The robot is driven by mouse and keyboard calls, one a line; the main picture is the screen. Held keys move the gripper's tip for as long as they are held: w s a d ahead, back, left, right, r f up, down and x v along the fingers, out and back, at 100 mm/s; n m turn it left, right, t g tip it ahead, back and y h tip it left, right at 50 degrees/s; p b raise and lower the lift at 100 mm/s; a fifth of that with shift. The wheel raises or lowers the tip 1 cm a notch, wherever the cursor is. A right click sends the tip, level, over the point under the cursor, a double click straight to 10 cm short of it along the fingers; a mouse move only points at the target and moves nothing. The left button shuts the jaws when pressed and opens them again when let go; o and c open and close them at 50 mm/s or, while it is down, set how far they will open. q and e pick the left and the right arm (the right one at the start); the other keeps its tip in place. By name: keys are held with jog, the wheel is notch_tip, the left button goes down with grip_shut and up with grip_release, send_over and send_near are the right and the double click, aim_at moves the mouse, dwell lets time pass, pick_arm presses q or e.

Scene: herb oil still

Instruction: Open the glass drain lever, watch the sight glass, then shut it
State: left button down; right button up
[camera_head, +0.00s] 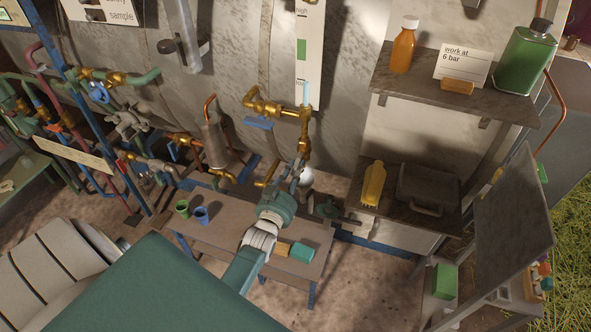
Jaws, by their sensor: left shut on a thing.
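The sight glass (306,93) is a pale blue upright tube on the tank, in front of a white card with a green band. Brass fittings (304,128) run down below it. My left gripper (299,172) is at the lower end of this brass pipe, beside a white round thing (306,178). It is shut on what seems to be the glass drain lever. The lever is mostly hidden by the gripper, and I cannot tell whether it is open or shut. A separate blue lever (258,123) sits on the brass branch to the left. My right gripper is not in view.
A low bench (232,225) below holds a green cup (182,208), a blue cup (201,215) and a brush-like green block (302,252). Shelves at right carry an orange bottle (403,47), a green can (525,62) and a yellow bottle (373,184). Pipes and valves crowd the left.

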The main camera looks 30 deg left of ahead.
pick_arm(q)
jog(key=shift+w+r+n, duration=0.15)
jog(key=shift+r+n, duration=0.25)
jog(key=shift+n, duration=0.4)
jog(key=c, duration=1.6)
grip_release()
jog(key=shift+f, duration=0.1)
jog(key=shift+w+f, duration=0.1)
jog(key=shift+f, duration=0.15)
jog(key=v, duration=1.2)
jog(key=shift+a, duration=0.1)
